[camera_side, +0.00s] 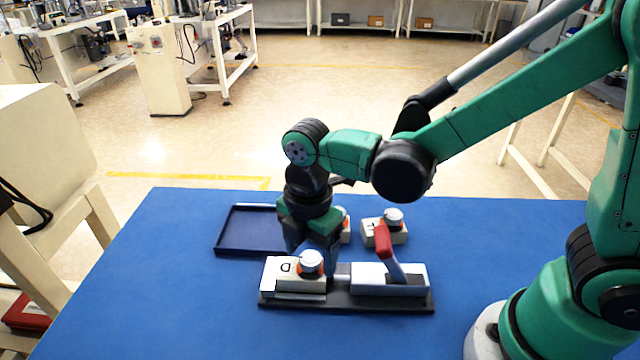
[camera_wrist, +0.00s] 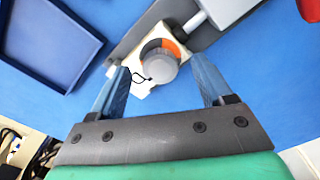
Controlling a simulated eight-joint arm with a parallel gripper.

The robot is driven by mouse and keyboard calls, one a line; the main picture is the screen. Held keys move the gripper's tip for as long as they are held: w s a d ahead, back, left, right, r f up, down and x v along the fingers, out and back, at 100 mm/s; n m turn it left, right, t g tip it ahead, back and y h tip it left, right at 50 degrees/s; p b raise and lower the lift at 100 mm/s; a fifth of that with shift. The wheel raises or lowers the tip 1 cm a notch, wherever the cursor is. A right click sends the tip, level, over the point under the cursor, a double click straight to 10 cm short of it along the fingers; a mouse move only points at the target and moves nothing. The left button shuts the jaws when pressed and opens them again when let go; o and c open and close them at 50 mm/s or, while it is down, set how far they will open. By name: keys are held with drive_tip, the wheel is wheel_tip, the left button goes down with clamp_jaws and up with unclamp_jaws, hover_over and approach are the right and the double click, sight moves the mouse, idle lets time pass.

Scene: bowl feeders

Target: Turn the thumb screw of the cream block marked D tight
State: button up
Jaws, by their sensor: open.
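The cream block marked D (camera_side: 283,268) sits at the left end of a dark base plate (camera_side: 350,302) in the side view. Its grey thumb screw (camera_side: 311,262) stands on top. In the wrist view the thumb screw (camera_wrist: 158,68) has an orange area around part of it, on the cream block (camera_wrist: 118,78). My gripper (camera_side: 313,258) is open and points down just behind the screw in the side view. In the wrist view the fingers of my gripper (camera_wrist: 161,66) lie left and right of the screw, with visible gaps. Finger height against the screw is unclear.
A grey clamp (camera_side: 365,280) with a red-handled lever (camera_side: 383,245) stands on the plate's right. Another cream block (camera_side: 384,238) with a knob sits behind it; a further one (camera_side: 346,236) is partly hidden by my gripper. A dark blue tray (camera_side: 222,240) lies back left. The mat's front left is clear.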

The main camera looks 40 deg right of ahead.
drive_tip(key=shift+f, duration=0.1)
clamp_jaws()
